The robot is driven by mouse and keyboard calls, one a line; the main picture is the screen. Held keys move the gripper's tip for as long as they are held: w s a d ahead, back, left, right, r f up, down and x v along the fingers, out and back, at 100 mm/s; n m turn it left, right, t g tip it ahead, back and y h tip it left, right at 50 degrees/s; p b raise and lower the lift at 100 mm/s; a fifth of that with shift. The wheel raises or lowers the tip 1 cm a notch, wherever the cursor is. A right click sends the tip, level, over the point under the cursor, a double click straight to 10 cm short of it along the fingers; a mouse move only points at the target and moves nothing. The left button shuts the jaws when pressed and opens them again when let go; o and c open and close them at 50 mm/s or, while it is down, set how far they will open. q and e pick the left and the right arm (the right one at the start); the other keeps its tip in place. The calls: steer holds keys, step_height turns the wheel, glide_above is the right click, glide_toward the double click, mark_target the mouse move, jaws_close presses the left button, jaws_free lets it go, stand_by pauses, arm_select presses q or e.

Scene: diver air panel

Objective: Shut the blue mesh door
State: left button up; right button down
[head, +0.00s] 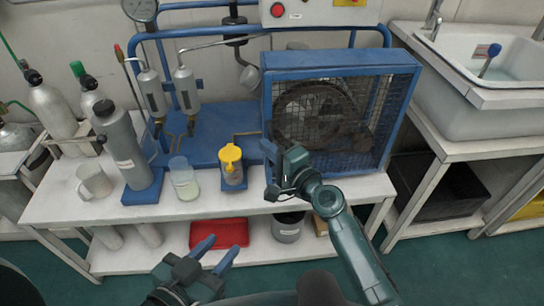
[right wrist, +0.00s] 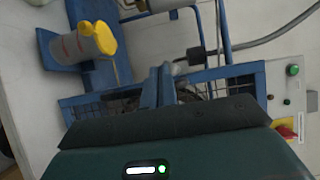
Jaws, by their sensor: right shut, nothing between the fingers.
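The blue mesh door (head: 375,115) is on the front of a blue-framed guard around a dark wheel. It appears close to the frame, but I cannot tell whether a gap remains. My right gripper (head: 269,152) is shut and empty at the door's lower left edge, and its arm covers part of the lower frame. In the right wrist view the shut fingers (right wrist: 158,87) are in front of the blue frame and mesh (right wrist: 240,80); contact is unclear. My left gripper (head: 215,251) is open and empty, low in front of the bench.
A yellow-topped container (head: 231,165), a clear jar (head: 184,178) and a grey cylinder (head: 120,145) stand left of the guard on the white bench (head: 75,210). A red tray (head: 219,234) lies on the lower shelf. A sink (head: 460,65) is at right.

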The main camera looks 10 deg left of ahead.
steer(key=shift+x, duration=0.8)
steer(key=shift+w+d, duration=0.1)
steer(key=shift+w, duration=0.05)
